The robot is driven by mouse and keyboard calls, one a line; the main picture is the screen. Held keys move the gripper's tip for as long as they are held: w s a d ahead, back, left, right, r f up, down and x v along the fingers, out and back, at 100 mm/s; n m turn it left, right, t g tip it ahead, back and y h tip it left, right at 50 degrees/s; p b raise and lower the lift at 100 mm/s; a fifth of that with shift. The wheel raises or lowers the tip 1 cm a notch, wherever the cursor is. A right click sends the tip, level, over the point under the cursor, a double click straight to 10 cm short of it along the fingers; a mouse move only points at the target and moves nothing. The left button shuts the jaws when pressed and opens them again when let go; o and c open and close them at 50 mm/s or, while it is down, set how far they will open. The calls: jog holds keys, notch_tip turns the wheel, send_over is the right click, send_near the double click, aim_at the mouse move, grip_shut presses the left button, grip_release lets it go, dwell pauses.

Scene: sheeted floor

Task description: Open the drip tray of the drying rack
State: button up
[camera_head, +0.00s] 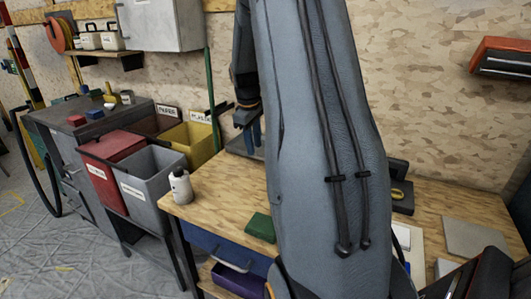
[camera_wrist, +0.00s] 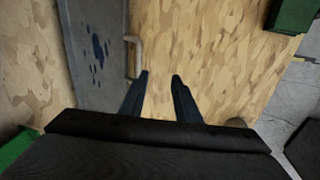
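In the wrist view, a grey metal panel (camera_wrist: 92,45) with dark blue paint spots looks like the drip tray. A light bar handle (camera_wrist: 137,52) is on its right edge. My gripper (camera_wrist: 160,78) is open and empty, its two dark blue fingers over bare wood board. The left finger's tip is just below and right of the handle; I cannot tell whether they touch. In the head view, my gripper (camera_head: 252,138) hangs above the back of the workbench, partly hidden by my arm. A grey edge (camera_head: 236,146) shows behind it. The rest of the rack is hidden.
The wooden workbench (camera_head: 216,203) holds a white bottle (camera_head: 181,188) and a green block (camera_head: 261,227). Red (camera_head: 113,146), grey (camera_head: 152,179) and yellow (camera_head: 192,142) bins stand left of it. In the wrist view, a green object (camera_wrist: 294,14) is at the top right.

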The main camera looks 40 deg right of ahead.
send_near(265, 160)
jog(key=shift+w+d+f+p, duration=0.15)
jog(key=shift+d+f+p, duration=0.15)
jog(key=shift+f, duration=0.9)
jog(key=shift+w+d+f+p, duration=0.1)
jog(key=shift+d+f+p, duration=0.15)
jog(key=shift+f, duration=0.95)
jog(key=shift+w+d+f+p, duration=0.2)
jog(key=shift+d+f, duration=0.1)
jog(key=shift+f, duration=0.85)
grip_shut()
